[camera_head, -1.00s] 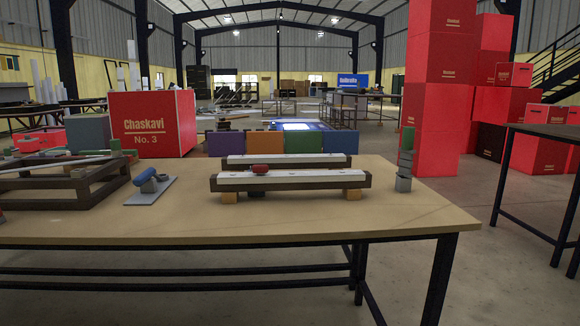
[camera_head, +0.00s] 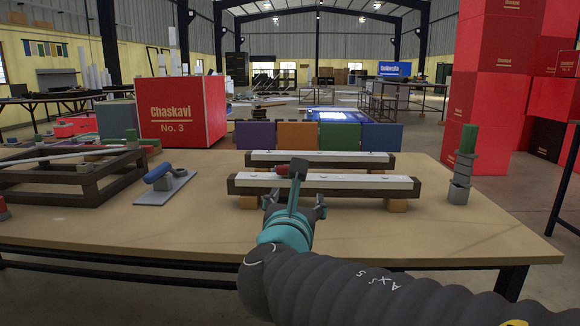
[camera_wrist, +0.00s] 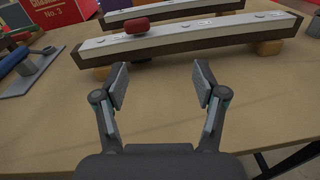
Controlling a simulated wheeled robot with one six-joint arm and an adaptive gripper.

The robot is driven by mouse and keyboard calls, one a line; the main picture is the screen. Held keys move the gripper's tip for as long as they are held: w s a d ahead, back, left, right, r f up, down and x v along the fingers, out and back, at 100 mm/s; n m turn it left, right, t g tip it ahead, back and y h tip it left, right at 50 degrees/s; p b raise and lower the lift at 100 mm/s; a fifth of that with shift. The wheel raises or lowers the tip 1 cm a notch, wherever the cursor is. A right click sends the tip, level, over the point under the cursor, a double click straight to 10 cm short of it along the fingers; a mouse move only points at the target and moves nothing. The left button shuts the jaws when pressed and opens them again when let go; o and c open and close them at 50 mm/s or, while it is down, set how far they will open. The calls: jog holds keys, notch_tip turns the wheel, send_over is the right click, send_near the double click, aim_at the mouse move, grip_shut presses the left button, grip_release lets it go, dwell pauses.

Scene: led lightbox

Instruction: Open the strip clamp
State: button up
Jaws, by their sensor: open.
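The strip clamp is a pair of long dark bars with pale strips on top, lying across the table. The near bar (camera_head: 350,187) rests on small wooden blocks, and the far bar (camera_head: 345,160) lies behind it.
A blue-handled tool on a grey plate (camera_head: 177,188) lies to the left, beside a dark frame (camera_head: 75,195). Coloured boxes (camera_head: 297,136) stand behind the bars. The table's front is bare.

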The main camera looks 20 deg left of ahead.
aim_at(285, 171)
jog(key=a+n, duration=0.1)
jog(key=a+y, duration=0.1)
jog(key=a, duration=0.1)
jog(key=shift+r+n, duration=0.4)
jog(key=shift+w+a, duration=0.1)
jog(key=shift+w, duration=0.3)
jog(key=x, duration=1.2)
jog(key=shift+w+a+r+p, duration=0.1)
jog(key=shift+w+r+p, duration=0.15)
jog(key=shift+w+p, duration=0.15)
grip_shut()
